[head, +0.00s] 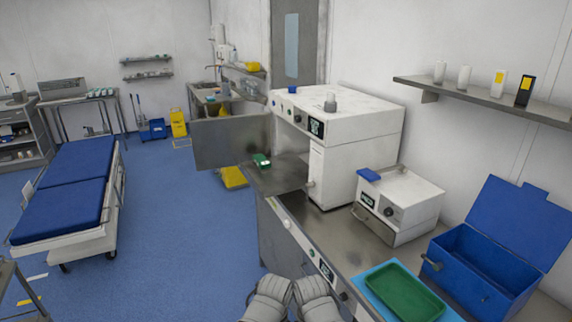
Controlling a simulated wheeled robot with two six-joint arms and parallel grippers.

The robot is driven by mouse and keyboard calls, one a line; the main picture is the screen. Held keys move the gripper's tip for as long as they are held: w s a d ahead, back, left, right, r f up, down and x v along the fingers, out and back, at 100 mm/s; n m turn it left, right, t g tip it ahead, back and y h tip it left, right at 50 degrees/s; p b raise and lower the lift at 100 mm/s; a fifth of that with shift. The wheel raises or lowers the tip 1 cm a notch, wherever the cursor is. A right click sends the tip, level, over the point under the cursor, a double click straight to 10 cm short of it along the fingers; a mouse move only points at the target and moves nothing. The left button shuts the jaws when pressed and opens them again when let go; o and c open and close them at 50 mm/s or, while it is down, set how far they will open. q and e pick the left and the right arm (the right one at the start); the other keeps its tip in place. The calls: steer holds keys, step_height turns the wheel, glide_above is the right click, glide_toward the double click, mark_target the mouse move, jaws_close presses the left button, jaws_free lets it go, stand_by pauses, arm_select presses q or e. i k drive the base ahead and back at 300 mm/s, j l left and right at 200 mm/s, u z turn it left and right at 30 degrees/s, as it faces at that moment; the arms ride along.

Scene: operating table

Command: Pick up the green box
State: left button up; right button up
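Two grey shapes at the bottom edge appear to be my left gripper (270,291) and my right gripper (311,291), side by side. Both are well short of the green box. Their fingers are too unclear to tell open from shut, and nothing visible is held.
The large white machine (345,125) rises just right of the green box. A smaller white device (405,205), a green tray (403,290) on a light blue mat, and an open blue case (485,270) line the counter. Blue floor (180,235) lies clear left of the counter.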

mark_target(261, 162)
steer(key=i+j+z, duration=0.1)
steer(key=z, duration=0.3)
steer(key=i+j+z, duration=0.1)
steer(key=z, duration=0.3)
steer(key=j+z, duration=0.2)
steer(key=z, duration=0.2)
steer(key=i+j+z, duration=0.2)
steer(key=j+z, duration=0.15)
steer(key=j, duration=0.75)
steer(key=j+z, duration=0.35)
steer(key=j, duration=0.8)
steer(key=i, duration=0.05)
